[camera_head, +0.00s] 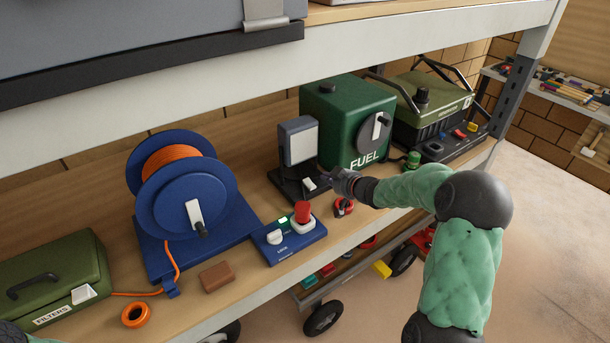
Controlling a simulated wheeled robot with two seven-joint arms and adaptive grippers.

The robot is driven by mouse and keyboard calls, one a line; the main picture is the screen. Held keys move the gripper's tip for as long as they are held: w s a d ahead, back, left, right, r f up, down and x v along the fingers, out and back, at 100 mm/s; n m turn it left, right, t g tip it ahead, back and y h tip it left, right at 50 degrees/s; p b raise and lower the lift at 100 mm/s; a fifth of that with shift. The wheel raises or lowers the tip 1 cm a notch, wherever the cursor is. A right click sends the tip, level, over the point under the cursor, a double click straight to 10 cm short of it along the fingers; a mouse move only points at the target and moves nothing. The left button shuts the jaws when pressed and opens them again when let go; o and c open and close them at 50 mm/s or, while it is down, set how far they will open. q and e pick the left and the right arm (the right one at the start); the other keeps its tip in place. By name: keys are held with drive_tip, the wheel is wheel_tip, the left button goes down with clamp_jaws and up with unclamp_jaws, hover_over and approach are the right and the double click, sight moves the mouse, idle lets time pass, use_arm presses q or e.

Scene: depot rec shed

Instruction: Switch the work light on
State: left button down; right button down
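The work light (299,143) is a small upright lamp with a pale grey panel in a dark frame, standing on a black base on the shelf. Its panel shows no clear glow. A white rocker switch (310,184) sits on the front of the base. My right gripper (325,177) comes in from the right, its tip just right of the switch. Its fingers look closed together and hold nothing visible. I cannot tell whether the tip touches the switch.
A green fuel tank (345,110) stands close behind my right gripper. A blue control box (290,246) with a red knob is in front of the light. A blue cable reel (185,190), brown block (217,277) and green filters box (55,270) are left. An upper shelf (400,45) hangs above.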

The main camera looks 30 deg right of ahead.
drive_tip(key=b, duration=0.2)
hover_over(309, 185)
drive_tip(key=s, duration=0.1)
wheel_tip(309, 185, down, 4)
drive_tip(key=shift+f, duration=0.25)
drive_tip(key=shift+w+f+b, duration=0.15)
drive_tip(key=shift+f+b, duration=0.15)
drive_tip(key=shift+f, duration=0.3)
drive_tip(key=shift+w+f+b, duration=0.15)
drive_tip(key=shift+f+b, duration=0.15)
drive_tip(key=shift+f, duration=0.25)
drive_tip(key=shift+w+f, duration=0.25)
drive_tip(key=shift+f, duration=0.2)
